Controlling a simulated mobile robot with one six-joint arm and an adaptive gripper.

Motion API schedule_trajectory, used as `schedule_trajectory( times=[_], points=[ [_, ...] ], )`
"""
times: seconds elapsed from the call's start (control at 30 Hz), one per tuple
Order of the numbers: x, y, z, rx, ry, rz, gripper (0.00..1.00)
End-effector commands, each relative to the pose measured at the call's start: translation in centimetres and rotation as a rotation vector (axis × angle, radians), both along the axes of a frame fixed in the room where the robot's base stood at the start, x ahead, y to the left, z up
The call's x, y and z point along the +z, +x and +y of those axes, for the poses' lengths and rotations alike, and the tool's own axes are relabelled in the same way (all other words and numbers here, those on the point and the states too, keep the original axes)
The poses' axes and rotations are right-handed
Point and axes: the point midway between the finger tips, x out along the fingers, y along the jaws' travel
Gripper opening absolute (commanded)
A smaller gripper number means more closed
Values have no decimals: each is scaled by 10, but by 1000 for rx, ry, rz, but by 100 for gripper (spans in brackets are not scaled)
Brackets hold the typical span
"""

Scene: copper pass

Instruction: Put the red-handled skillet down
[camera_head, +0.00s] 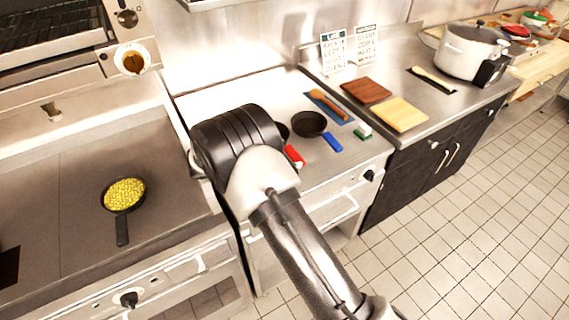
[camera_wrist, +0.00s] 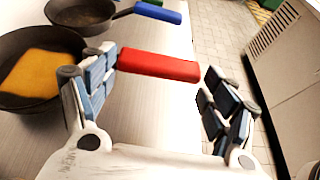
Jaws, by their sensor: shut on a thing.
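The red-handled skillet (camera_wrist: 17,102) is dark, with a flat orange-brown slab (camera_wrist: 42,74) in it, at the left of the wrist view. Its red handle (camera_wrist: 160,65) reaches between the fingers of my gripper (camera_wrist: 162,68), which is shut on it. In the head view the red handle (camera_head: 294,156) shows beside my wrist, and my arm hides most of the pan. The skillet is at the pale worktop (camera_wrist: 150,105); I cannot tell whether it touches it. My fingers are hidden in the head view.
A blue-handled skillet (camera_head: 309,124) stands close by on the right. Near it are a wooden spoon (camera_head: 326,101) on a blue mat and a green-and-white block (camera_head: 363,131). A pan of yellow food (camera_head: 124,194) is on the left griddle. Brown and pale boards lie right.

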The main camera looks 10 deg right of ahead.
Motion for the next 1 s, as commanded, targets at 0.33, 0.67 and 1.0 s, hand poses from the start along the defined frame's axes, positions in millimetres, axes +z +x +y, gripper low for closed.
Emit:
schedule_trajectory(
  times=[0.33,0.67,1.0],
  points=[
    [-19,1,0,0,0,-3,22],
    [-24,0,0,0,1,1,88],
    [-24,0,0,0,1,1,99]
  ],
)
